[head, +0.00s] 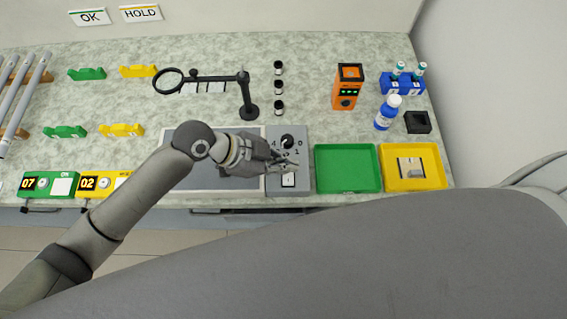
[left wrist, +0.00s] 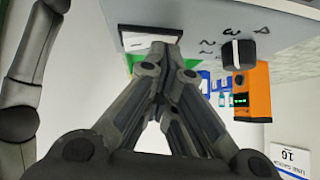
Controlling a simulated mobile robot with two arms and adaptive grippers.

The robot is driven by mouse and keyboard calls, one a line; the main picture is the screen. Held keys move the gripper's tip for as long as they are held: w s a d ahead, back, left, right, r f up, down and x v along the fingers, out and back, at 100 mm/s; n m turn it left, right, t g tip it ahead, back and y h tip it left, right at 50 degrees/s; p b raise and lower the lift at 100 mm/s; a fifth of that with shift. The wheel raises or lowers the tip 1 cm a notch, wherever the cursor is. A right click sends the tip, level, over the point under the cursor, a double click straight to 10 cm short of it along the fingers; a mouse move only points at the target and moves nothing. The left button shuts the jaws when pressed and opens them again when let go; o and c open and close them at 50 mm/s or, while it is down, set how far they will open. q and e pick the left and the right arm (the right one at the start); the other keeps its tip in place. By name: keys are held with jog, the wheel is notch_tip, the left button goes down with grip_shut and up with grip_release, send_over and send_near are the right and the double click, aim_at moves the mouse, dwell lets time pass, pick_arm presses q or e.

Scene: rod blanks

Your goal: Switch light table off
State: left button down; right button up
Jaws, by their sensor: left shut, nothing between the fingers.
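The light table (head: 225,184) is a flat panel at the bench's front edge, partly hidden by my left arm. Its visible surface looks grey, with no bright glow. At its right end is a grey control panel (head: 300,160) with a black knob (head: 287,141), marked with numbers, and a white switch (head: 289,181) in front of it. My left gripper (head: 288,163) is shut and empty over this panel, between knob and switch. In the left wrist view its fingertips (left wrist: 168,48) overlap the switch (left wrist: 145,38); contact cannot be told. The knob (left wrist: 238,53) is beside them. My right gripper is not in view.
A green tray (head: 347,188) and a yellow tray (head: 440,182) stand right of the panel. Behind are a magnifier stand (head: 248,108), small dark-capped vials (head: 279,88), an orange device (head: 347,87) and a blue bottle (head: 385,115).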

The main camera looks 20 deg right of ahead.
pick_arm(q)
jog(key=shift+s+f, duration=0.1)
jog(key=shift+s+a+p, duration=0.25)
jog(key=shift+s+p, duration=0.3)
jog(key=shift+s, duration=0.2)
jog(key=shift+w, duration=0.1)
